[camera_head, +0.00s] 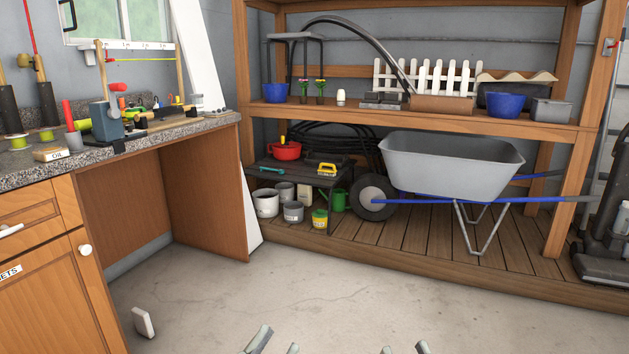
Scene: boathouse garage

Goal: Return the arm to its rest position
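My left gripper (274,346) shows at the bottom edge of the head view, left of the middle. Only its grey fingertips are in the picture; they are apart, with bare floor between them. My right gripper (405,349) shows at the bottom edge, right of the middle. Its fingertips are also apart, with nothing visible between them. Both grippers are over the concrete floor and away from the furniture. The rest of both arms is out of the picture.
A granite-topped workbench (215,124) with tools stands at the left, above wooden cabinets (50,290). A wooden shelf unit (440,124) holds blue pots; a grey wheelbarrow (450,170) stands on its slatted base. The concrete floor (330,300) between is mostly clear.

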